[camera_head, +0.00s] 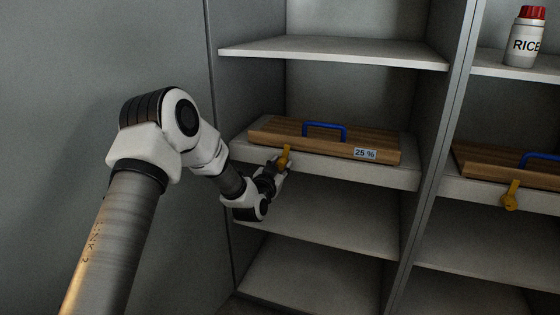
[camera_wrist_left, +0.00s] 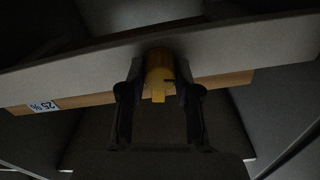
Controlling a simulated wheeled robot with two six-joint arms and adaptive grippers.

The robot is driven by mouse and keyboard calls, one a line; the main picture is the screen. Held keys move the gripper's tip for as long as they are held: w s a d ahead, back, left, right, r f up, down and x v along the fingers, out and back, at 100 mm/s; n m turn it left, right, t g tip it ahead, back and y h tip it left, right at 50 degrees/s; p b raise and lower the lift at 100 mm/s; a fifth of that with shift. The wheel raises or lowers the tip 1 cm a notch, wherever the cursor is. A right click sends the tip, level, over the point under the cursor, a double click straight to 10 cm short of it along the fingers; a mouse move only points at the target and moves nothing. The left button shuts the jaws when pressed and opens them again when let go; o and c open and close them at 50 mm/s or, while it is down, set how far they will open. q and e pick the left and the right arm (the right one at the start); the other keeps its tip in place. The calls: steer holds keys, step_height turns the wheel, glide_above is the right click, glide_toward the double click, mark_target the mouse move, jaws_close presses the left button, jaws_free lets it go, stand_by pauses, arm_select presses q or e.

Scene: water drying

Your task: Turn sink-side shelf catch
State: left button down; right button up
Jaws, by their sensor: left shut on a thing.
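A yellow catch (camera_head: 284,156) is on the front edge of the middle shelf (camera_head: 370,174) in the left bay. My left gripper (camera_head: 277,164) is at this catch and shut on it. In the left wrist view the catch (camera_wrist_left: 159,72) sits between the two dark fingers (camera_wrist_left: 157,100). A wooden board (camera_head: 330,140) with a blue handle (camera_head: 325,128) and a "25 %" label (camera_head: 365,154) lies on that shelf above the catch. A second yellow catch (camera_head: 510,196) hangs on the right bay's shelf edge. My right gripper is not in view.
Another wooden board (camera_head: 500,166) with a blue handle lies in the right bay. A white RICE bottle with a red cap (camera_head: 524,40) stands on the upper right shelf. The upper left shelf (camera_head: 330,50) and lower left shelf (camera_head: 330,225) look empty. An upright divider (camera_head: 440,130) separates the bays.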

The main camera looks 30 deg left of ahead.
arm_select(q)
steer(key=m+p, duration=0.7)
steer(key=m, duration=0.1)
steer(key=shift+d+r+p, duration=0.1)
steer(key=shift+r+p, duration=0.05)
steer(key=shift+p, duration=0.25)
steer(key=m+p, duration=0.3)
steer(key=m, duration=0.1)
steer(key=shift+m+p, duration=0.3)
steer(key=shift+p, duration=0.05)
steer(key=shift+f+m+p, duration=0.3)
steer(key=shift+m+p, duration=0.7)
steer(key=shift+m, duration=0.4)
steer(key=c, duration=0.8)
jaws_free()
steer(key=v, duration=1.2)
steer(key=shift+f, duration=0.1)
